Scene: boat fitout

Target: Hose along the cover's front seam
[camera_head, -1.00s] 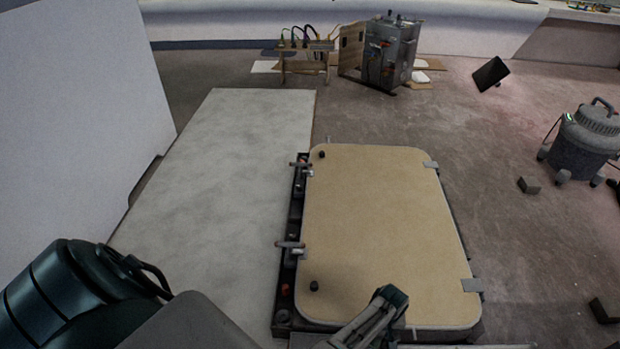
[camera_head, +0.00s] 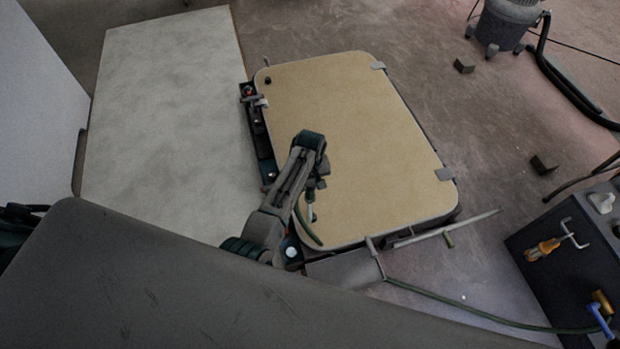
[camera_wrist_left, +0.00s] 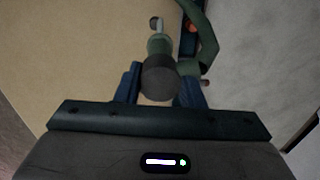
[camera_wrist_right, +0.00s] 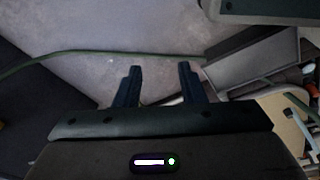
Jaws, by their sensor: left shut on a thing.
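The cover (camera_head: 360,130) is a tan panel with rounded corners, also filling the left of the left wrist view (camera_wrist_left: 75,60). My left gripper (camera_head: 318,183) is over its near left part, shut on a green nozzle-like tool with a dark round end (camera_wrist_left: 159,78) and pale tip. A green hose (camera_head: 306,228) curves down beside it; another green stretch (camera_head: 470,315) runs right across the floor. My arm partly hides the cover's left edge. I cannot tell whether the tip touches the cover. My right gripper (camera_wrist_right: 159,80) is open and empty, above the floor.
A pale grey slab (camera_head: 165,110) lies left of the cover. A dark cabinet (camera_head: 560,255) with an orange-handled tool stands at right. A vacuum (camera_head: 503,25) and small dark blocks (camera_head: 543,164) are on the floor.

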